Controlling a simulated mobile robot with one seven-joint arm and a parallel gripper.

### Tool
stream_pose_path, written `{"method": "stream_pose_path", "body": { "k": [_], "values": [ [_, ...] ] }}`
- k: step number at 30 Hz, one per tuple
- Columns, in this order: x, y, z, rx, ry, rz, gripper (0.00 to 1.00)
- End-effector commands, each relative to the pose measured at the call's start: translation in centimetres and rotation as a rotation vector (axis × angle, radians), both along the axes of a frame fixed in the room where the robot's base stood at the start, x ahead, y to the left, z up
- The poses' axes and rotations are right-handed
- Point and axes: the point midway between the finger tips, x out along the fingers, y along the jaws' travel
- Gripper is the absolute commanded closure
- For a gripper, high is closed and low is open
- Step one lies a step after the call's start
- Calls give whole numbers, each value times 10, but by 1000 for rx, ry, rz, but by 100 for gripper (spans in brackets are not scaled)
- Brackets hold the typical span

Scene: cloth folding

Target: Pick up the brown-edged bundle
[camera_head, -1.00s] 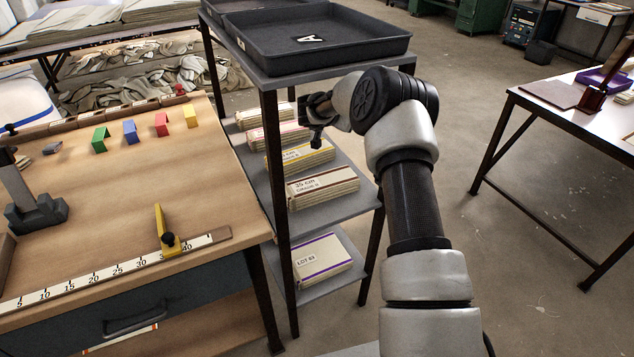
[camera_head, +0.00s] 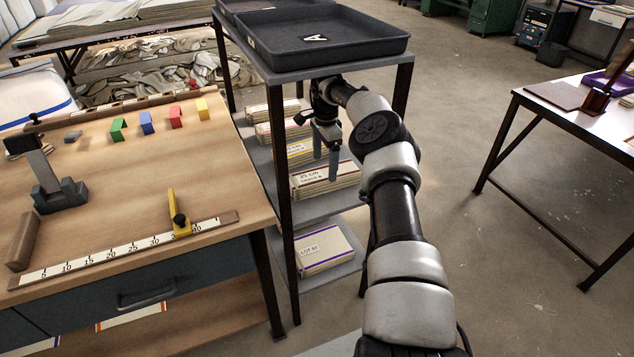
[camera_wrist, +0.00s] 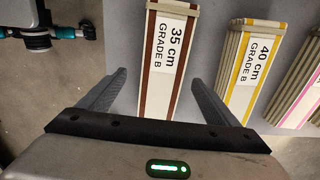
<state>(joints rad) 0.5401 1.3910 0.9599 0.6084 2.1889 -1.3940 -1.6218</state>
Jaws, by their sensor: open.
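The brown-edged bundle (camera_head: 322,182) lies on the middle shelf of the rack, nearest the front of its row. In the wrist view the brown-edged bundle (camera_wrist: 160,75) carries a label reading "35 cm GRADE B". My gripper (camera_head: 326,165) points down in front of the shelf, with its fingers across part of the bundle in the head view. In the wrist view my gripper (camera_wrist: 158,80) is open and empty, one finger to each side of the bundle's near end. I cannot tell how high the fingers are above it.
A yellow-edged bundle (camera_wrist: 250,70) labelled "40 cm GRADE B" lies to its right, then a pink-edged one (camera_wrist: 305,85). A black tray (camera_head: 310,38) sits on the rack top above. A rack post (camera_head: 283,180) stands at left. A purple-edged bundle (camera_head: 322,250) lies on the lower shelf.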

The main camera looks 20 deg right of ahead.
Motion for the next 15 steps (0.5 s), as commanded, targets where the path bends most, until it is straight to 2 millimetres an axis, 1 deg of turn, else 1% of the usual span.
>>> {"method": "stream_pose_path", "body": {
  "k": [1,7,12,15],
  "values": [
    [0,0,-9,-1,2,1,16],
    [2,1,-26,-4,1,2,16],
    [3,2,-52,-4,3,2,16],
    [3,1,-63,-6,1,2,16]
  ]
}}
